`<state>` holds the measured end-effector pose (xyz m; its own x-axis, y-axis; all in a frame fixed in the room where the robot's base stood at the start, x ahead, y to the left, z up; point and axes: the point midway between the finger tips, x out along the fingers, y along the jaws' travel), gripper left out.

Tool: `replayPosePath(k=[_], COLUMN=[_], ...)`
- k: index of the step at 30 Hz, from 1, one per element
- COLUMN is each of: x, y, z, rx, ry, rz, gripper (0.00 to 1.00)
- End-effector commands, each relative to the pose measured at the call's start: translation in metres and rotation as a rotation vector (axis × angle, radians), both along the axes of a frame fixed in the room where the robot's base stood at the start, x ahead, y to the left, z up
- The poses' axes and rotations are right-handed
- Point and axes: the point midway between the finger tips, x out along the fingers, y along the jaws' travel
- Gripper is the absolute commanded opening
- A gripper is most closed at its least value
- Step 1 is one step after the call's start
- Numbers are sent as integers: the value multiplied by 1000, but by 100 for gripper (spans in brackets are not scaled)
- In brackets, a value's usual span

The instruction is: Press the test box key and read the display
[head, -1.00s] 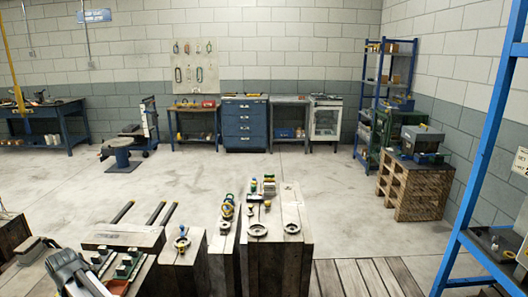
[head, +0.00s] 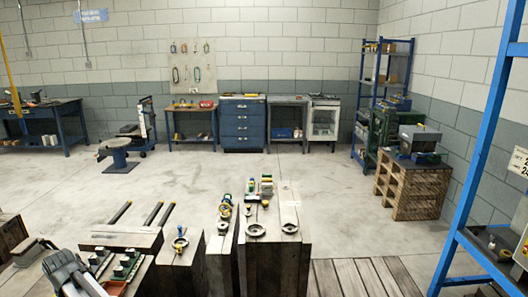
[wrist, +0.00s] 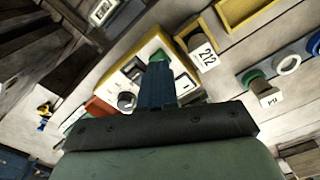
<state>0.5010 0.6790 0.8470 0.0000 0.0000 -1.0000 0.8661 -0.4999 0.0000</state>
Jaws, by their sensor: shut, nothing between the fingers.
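In the wrist view, a yellow-edged box with a pale face (wrist: 143,51), which looks like the test box, lies tilted in the picture. A green round key (wrist: 160,56) shows at its upper part, right at the tips of my gripper (wrist: 157,68). The blue fingers are together with nothing between them. They overlap the key in the picture; I cannot tell whether they touch or press it. A dark knob (wrist: 126,101) and small dark windows sit beside the fingers. No display reading is legible, and the fingers hide part of the face.
A white tag reading 212 (wrist: 204,55) is beside the box. Yellow-framed trays and round fittings (wrist: 288,64) lie to the right in the wrist view. In the head view, wooden blocks with fittings (head: 274,250) stand in front; a blue rack (head: 480,150) stands at right. The middle floor is clear.

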Motion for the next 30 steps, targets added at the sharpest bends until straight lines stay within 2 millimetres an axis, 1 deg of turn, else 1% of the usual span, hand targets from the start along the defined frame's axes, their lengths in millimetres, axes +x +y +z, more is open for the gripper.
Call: replayPosePath(k=[14, 30], x=[0, 0], y=[0, 0], z=[0, -6], rx=[0, 0], ry=[0, 0], rz=[0, 0], gripper=[0, 0])
